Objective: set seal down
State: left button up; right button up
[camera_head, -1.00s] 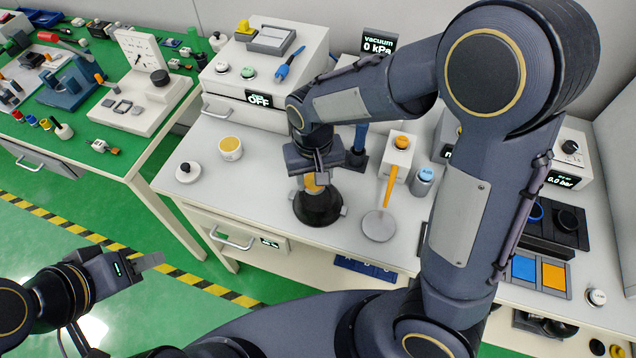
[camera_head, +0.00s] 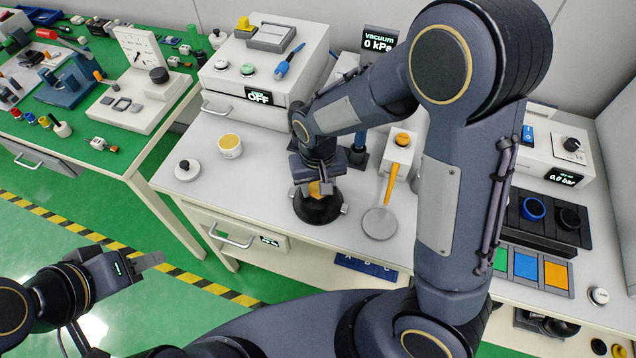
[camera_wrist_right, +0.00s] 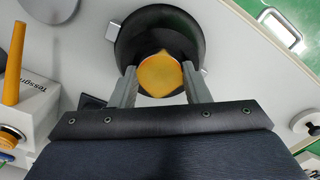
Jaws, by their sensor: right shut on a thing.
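My right gripper (camera_head: 318,187) has its fingers on both sides of a rounded yellow-orange piece, which I take to be the seal (camera_wrist_right: 160,74). It is low over a round black fixture (camera_head: 318,210). In the right wrist view, my right gripper (camera_wrist_right: 160,88) holds the piece over the near part of the dark fixture (camera_wrist_right: 150,28). The fingers and piece hide the fixture's middle, so I cannot tell whether the piece touches it. My left gripper (camera_head: 150,261) is over the floor at the left, away from the bench; its jaw gap is unclear.
A yellow-topped tub (camera_head: 230,146) and a white lid with a black knob (camera_head: 187,170) stand left of the fixture. A grey disc with an orange handle (camera_head: 380,222) lies right of it. A blue ring (camera_head: 532,208) sits far right. Bench between tub and fixture is clear.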

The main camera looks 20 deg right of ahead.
jog(key=shift+s+f, duration=0.1)
jog(key=shift+f, duration=0.05)
jog(key=o, duration=1.2)
jog(key=shift+f, duration=0.1)
jog(key=shift+s+d, duration=0.1)
jog(key=shift+r+p, duration=0.4)
jog(key=shift+r, duration=0.05)
notch_tip(320, 180, up, 13)
jog(key=s+d+r+t+y, duration=0.1)
jog(key=s+d+t, duration=0.1)
jog(key=s, duration=0.3)
jog(key=s+d+r+m+t+y, duration=0.1)
jog(key=s+d, duration=0.3)
jog(key=s, duration=0.1)
jog(key=s+d+r+t+y, duration=0.1)
jog(key=s+d+t, duration=0.1)
jog(key=s, duration=0.4)
jog(key=shift+d+r+m+t+y+p, duration=0.15)
jog(key=shift+d+m+t+y+p, duration=0.15)
jog(key=shift+d+y, duration=0.15)
